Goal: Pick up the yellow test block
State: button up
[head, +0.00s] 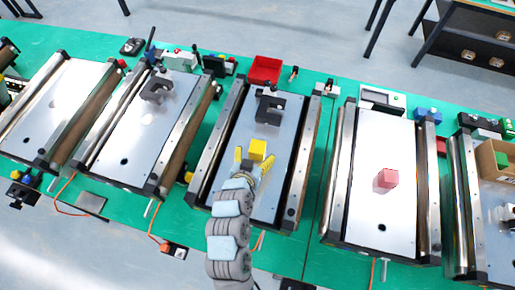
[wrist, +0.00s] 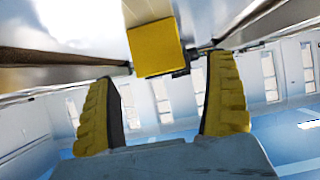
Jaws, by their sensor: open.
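The yellow test block (head: 257,150) sits on the light plate of the middle conveyor (head: 281,188), just beyond my fingertips. In the wrist view the yellow block (wrist: 156,48) shows a square face at the top centre, beyond and between the finger ends. My gripper (head: 251,164) has yellow fingers spread apart, with nothing held between them. In the wrist view the fingers of my gripper (wrist: 165,95) stand wide at left and right, with a clear gap. Whether the block touches a finger is hard to tell in the head view.
A dark bracket (head: 269,107) stands on the same conveyor behind the block. A pink-red block (head: 386,179) is on the conveyor to the right. A similar bracket (head: 157,86) stands on the conveyor to the left. A red bin (head: 265,70) is behind on the green table.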

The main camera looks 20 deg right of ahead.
aim_at(255, 154)
jog(key=shift+f+p+x, duration=0.15)
jog(key=shift+p+x, duration=0.3)
jog(key=shift+x, duration=0.75)
jog(key=shift+f+p+x, duration=0.15)
jog(key=shift+p+x, duration=0.25)
jog(key=shift+x, duration=0.8)
jog(key=shift+a, duration=0.2)
jog(key=c, duration=1.4)
